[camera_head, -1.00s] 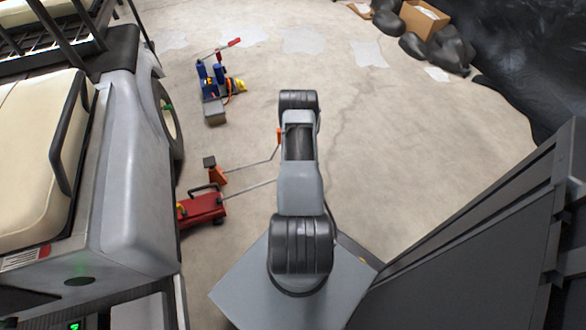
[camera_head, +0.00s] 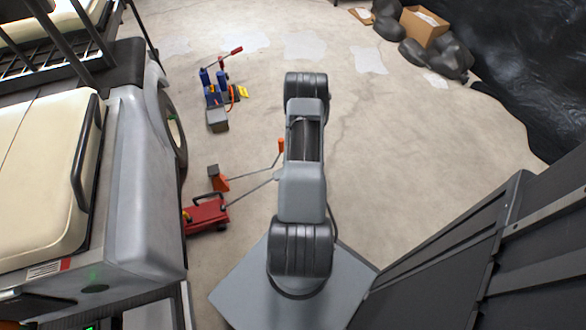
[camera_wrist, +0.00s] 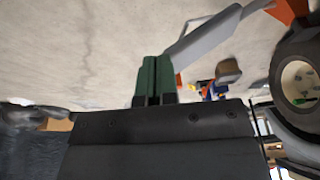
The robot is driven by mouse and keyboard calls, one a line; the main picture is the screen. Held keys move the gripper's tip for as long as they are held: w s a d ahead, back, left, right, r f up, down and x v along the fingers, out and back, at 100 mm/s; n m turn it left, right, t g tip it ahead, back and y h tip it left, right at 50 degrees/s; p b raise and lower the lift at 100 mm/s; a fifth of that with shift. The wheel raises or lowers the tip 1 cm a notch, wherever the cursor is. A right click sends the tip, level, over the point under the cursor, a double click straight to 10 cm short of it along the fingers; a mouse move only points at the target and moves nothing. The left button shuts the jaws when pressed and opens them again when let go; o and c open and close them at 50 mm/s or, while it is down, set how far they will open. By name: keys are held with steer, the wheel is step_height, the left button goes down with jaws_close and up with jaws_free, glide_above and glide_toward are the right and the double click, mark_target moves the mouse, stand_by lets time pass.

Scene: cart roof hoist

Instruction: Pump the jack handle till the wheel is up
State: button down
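The red jack (camera_head: 207,214) sits on the floor beside the cart, below its near wheel (camera_head: 174,122). An orange part with a dark pad (camera_head: 217,180) stands just behind it. Two thin rods run right from here towards my arm; the upper one ends in an orange grip (camera_head: 281,145). My gripper is hidden beneath the arm in the head view. In the wrist view the green fingers of my gripper (camera_wrist: 153,72) lie close together. A grey bar (camera_wrist: 215,36) runs from beside them towards an orange part at upper right. Whether they hold anything is unclear.
The cart (camera_head: 135,190) with cream seats fills the left. A blue jack (camera_head: 216,95) with a red handle stands farther back. A dark ribbed panel (camera_head: 450,260) is at right; a cardboard box (camera_head: 424,26) and dark bags lie far right. Floor between is clear.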

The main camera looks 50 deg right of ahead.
steer(key=shift+s+r, duration=0.3)
steer(key=shift+r, duration=0.35)
stand_by(0.5)
